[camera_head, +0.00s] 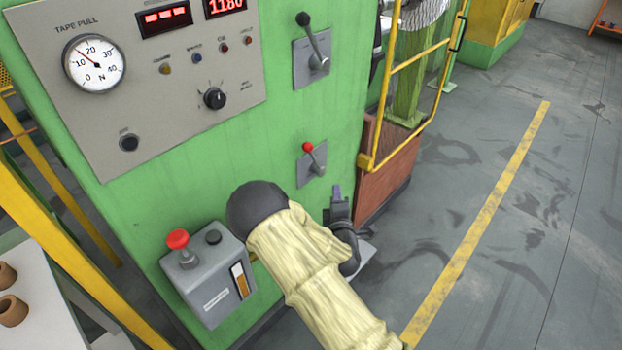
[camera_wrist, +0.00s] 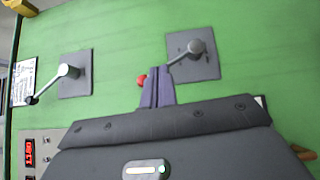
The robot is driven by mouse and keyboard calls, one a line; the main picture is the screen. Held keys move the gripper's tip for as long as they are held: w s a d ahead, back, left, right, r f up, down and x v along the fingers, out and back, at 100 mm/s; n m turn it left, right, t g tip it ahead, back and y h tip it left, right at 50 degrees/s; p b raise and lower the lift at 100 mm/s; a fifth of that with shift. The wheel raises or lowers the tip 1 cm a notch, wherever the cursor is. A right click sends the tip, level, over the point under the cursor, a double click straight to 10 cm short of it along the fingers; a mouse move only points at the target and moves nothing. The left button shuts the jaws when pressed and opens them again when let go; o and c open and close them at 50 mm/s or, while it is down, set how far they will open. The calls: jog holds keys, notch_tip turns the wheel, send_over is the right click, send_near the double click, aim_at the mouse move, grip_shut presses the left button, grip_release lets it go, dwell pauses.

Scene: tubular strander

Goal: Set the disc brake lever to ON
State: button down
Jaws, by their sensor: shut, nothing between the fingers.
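A lever with a red knob (camera_head: 308,147) sits on a small grey plate (camera_head: 305,176) on the green panel, its handle pointing up and slightly left. A larger lever with a black knob (camera_head: 303,19) is mounted above it on another grey plate (camera_head: 300,73). No lever label is readable. My gripper (camera_head: 337,192) is shut and empty, just below and right of the red-knob lever. In the wrist view, the closed fingers (camera_wrist: 157,88) overlap the red-knob lever's shaft, with the red knob (camera_wrist: 141,79) just left of them. Whether they touch is unclear.
A grey box with a red mushroom button (camera_head: 178,240) is mounted left of my arm. A gauge panel (camera_head: 215,65) is at upper left. A yellow guard frame (camera_head: 418,60) stands right of the levers. Open floor (camera_head: 530,240) lies to the right.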

jog(key=s+a+f+n+t+y+b, duration=0.1)
jog(key=s+a+f+n+y, duration=0.1)
jog(key=a+n+y, duration=0.3)
jog(key=shift+a+f+n+y+b, duration=0.35)
jog(key=shift+a+n, duration=0.3)
jog(key=shift+n, duration=0.25)
jog(key=shift+r, duration=0.15)
jog(key=d+r+p+x, duration=0.1)
jog(key=d+p+x, duration=0.1)
jog(key=x, duration=1)
jog(key=shift+w, duration=0.7)
jog(key=shift+w+r, duration=0.1)
